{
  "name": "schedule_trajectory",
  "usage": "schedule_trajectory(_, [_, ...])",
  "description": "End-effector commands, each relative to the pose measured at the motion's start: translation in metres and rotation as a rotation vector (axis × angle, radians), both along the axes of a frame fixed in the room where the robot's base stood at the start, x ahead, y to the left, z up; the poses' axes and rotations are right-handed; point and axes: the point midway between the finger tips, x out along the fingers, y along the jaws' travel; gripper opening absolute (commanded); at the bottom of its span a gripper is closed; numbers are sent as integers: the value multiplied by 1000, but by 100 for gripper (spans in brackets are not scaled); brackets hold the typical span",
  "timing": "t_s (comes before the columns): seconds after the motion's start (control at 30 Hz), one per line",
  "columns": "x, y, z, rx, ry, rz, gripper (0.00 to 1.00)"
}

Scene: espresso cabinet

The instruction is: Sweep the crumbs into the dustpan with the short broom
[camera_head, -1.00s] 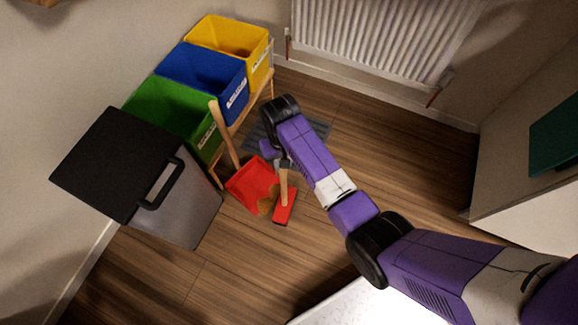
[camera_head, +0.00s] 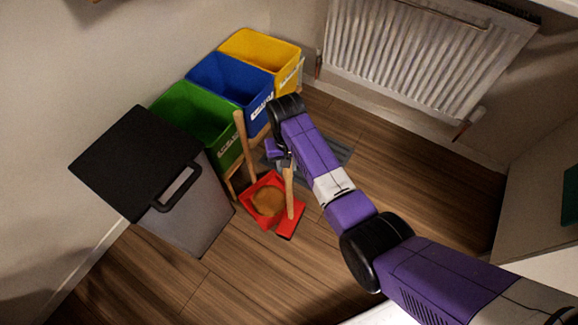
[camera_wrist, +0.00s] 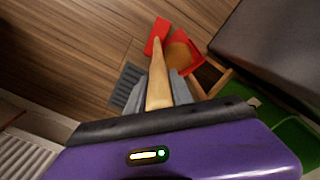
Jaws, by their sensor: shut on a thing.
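The short broom has a wooden handle (camera_head: 290,195) and a red head (camera_head: 291,222). My gripper (camera_head: 283,160) is shut on the upper part of the handle, and the broom hangs tilted with its head low at the dustpan's open edge. The red dustpan (camera_head: 250,198) lies on the floor with its own wooden handle standing up. The brown crumbs (camera_head: 267,201) show as a patch inside the dustpan's outline, close to the broom head. In the wrist view, the broom head (camera_wrist: 155,36), crumbs (camera_wrist: 182,53) and dustpan (camera_wrist: 190,66) are beside one another. Whether the head touches the dustpan is unclear.
A grey bin with a black lid (camera_head: 135,160) stands left of the dustpan. Green (camera_head: 195,118), blue (camera_head: 228,80) and yellow (camera_head: 262,52) bins sit on a wooden stand behind. A grey floor grate (camera_head: 335,152) lies behind the broom. A radiator (camera_head: 420,55) is on the wall. Floor to the front is clear.

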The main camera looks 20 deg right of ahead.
Motion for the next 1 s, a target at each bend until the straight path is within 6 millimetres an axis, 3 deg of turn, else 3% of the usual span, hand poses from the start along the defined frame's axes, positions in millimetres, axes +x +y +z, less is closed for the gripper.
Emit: schedule_trajectory(1.0, [-31,-10,52,2,3,-1,0])
